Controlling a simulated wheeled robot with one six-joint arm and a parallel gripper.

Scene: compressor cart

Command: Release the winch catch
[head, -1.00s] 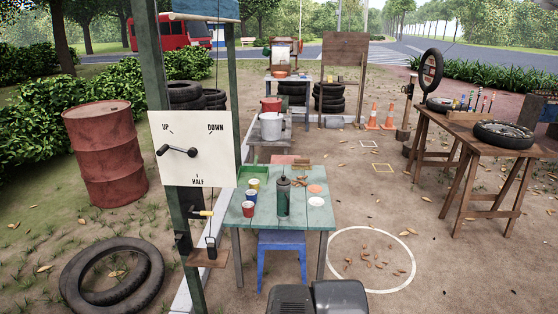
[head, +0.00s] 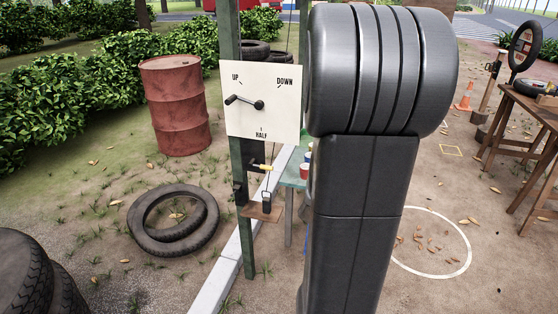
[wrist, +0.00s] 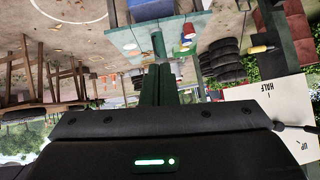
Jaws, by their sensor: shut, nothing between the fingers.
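A white board (head: 262,100) marked UP, DOWN and HALF is fixed to a green post (head: 249,250). Its dark crank (head: 245,102) has the knob end to the left, below UP. Below the board, a yellow-handled lever (head: 266,167) sticks out to the right from dark metal on the post; it appears to be the winch catch. In the wrist view, upside down, the yellow handle (wrist: 262,48) and board (wrist: 265,112) are at the right. My gripper (wrist: 158,68) is shut and empty, apart from both. In the head view my arm hides it.
A small wooden shelf (head: 262,213) with a dark weight-like item (head: 266,200) sits below the lever. A red barrel (head: 176,105) and tyres (head: 174,220) are to the left. The green table (wrist: 155,35) is mostly hidden by my arm in the head view. A kerb (head: 222,275) runs past the post.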

